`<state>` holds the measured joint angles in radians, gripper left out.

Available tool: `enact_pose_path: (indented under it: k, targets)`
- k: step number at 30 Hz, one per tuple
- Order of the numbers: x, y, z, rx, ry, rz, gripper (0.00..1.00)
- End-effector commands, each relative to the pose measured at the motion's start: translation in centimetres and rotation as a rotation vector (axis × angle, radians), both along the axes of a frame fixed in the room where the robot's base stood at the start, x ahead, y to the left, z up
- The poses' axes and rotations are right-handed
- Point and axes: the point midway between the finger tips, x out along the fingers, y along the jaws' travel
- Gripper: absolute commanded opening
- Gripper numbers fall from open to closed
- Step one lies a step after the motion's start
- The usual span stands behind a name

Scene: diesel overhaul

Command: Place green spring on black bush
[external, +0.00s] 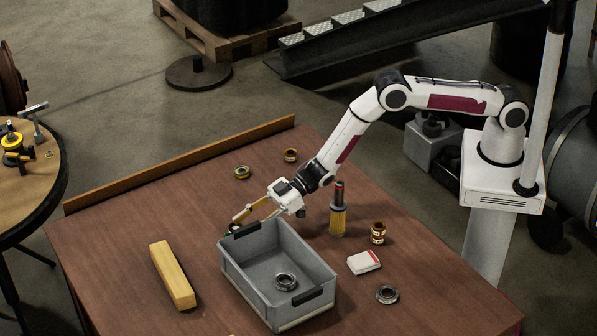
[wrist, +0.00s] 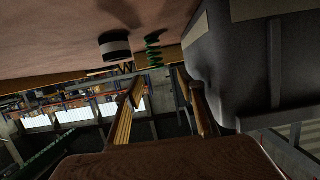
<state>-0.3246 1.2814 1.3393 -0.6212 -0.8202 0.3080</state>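In the wrist view, which looks upside down, a green spring (wrist: 153,50) stands on the table near the grey crate. A black bush (wrist: 115,47) with a pale band stands beside it, to its left in the picture and apart from it. My gripper (wrist: 160,82) is open; its two yellowish fingers are apart with nothing between them, pointing toward the spring without touching it. In the external view my gripper (external: 246,216) is low by the crate's far left corner. A small green bit of the spring (external: 230,229) shows there, mostly hidden. I cannot surely match the bush there.
The grey crate (external: 240,272) with a dark ring (external: 286,281) inside is close to my fingers. A yellow bar (external: 172,276) lies left. A red-topped cylinder (external: 338,212), a brass part (external: 378,232), a white box (external: 364,262) and rings stand around. A wooden ledge (external: 180,165) borders the table.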

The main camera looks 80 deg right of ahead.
Motion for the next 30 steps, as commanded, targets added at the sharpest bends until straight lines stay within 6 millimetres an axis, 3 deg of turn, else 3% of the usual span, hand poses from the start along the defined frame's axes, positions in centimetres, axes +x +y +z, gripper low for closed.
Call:
enact_pose_path:
  k: [14,30]
  targets:
    - [0.2,0.2,-0.1,0.000,0.000,0.000,0.39]
    - [2.5,1.9,-1.3,-0.001,-0.001,-0.001,0.39]
